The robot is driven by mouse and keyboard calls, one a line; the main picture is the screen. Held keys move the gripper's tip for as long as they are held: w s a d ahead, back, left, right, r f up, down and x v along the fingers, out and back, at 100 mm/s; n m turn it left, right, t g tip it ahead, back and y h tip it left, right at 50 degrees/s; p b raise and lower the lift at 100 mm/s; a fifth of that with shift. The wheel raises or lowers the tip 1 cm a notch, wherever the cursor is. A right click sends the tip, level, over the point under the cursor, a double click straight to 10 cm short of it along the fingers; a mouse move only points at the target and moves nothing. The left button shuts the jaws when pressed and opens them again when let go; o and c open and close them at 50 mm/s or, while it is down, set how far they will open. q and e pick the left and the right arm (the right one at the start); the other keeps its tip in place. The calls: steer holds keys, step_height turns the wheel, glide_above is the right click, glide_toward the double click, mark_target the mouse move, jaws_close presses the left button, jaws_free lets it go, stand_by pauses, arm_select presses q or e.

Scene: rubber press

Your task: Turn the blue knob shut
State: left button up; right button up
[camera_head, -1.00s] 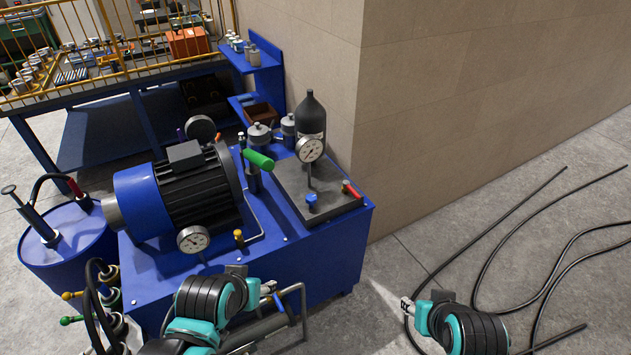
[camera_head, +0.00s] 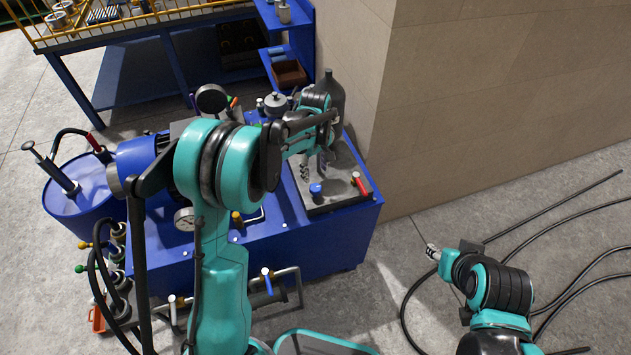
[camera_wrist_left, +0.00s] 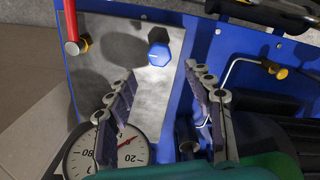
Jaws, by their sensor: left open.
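The blue knob (camera_head: 316,189) stands on the grey plate (camera_head: 335,203) on top of the blue press unit. It also shows in the left wrist view (camera_wrist_left: 158,52), above and between my finger ends. My left gripper (camera_head: 313,168) reaches over the plate from behind the knob. In the left wrist view its two fingers (camera_wrist_left: 160,82) are spread, with nothing between them. The knob looks apart from both fingers. My right gripper (camera_head: 433,252) is over the floor at the right, away from the unit, and its jaws are too small to judge.
A red-handled valve (camera_head: 360,184) sits beside the knob. A pressure gauge (camera_wrist_left: 105,150) and a dark bottle (camera_head: 329,97) stand near my left gripper. A tan wall (camera_head: 440,120) rises at the right. Black hoses (camera_head: 560,215) lie on the floor.

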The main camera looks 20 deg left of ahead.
mark_target(315, 187)
arm_select(q)
step_height(315, 187, down, 8)
steer(key=b, duration=0.2)
steer(key=shift+w+f+b, duration=0.1)
steer(key=shift+f+b, duration=0.05)
steer(key=shift+b, duration=0.2)
steer(key=c, duration=1.2)
